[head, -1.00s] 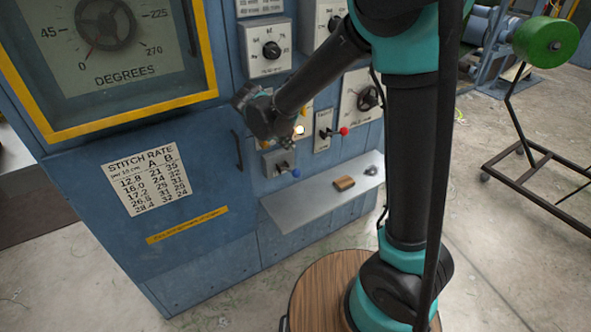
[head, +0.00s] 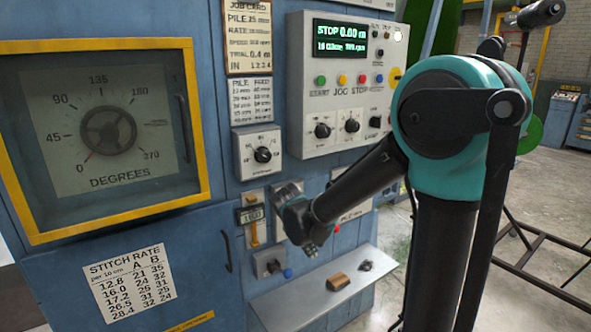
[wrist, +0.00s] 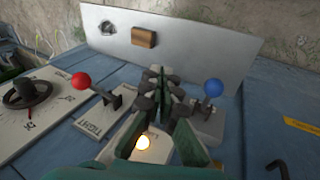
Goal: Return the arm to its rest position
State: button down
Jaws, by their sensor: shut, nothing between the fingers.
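My gripper (head: 312,250) hangs at the end of my bent arm, in front of the blue machine's panel and above the grey shelf (head: 318,300). In the wrist view my gripper (wrist: 168,82) has its fingers together with nothing between them. It shows between a red-knobbed lever (wrist: 82,80) on the left and a blue-knobbed lever (wrist: 213,88) on the right, apart from the shelf. The arm reaches left and down from a raised teal elbow.
A brown block (head: 338,282) and a small dark item (head: 365,265) lie on the shelf. A control panel (head: 345,85) with buttons and a lit display stands above. A dial case (head: 105,135) with a yellow frame is at left. Open floor lies at right.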

jog(key=s+d+f+m+y, duration=0.1)
jog(key=s+d+f+m, duration=0.1)
jog(key=s+d, duration=0.5)
jog(key=s+d+f+m+y, duration=0.2)
jog(key=s+d+m, duration=0.1)
jog(key=s+d, duration=0.4)
jog(key=shift+s+d+f+m, duration=0.2)
jog(key=shift+s+f+m, duration=0.2)
jog(key=shift+s, duration=0.6)
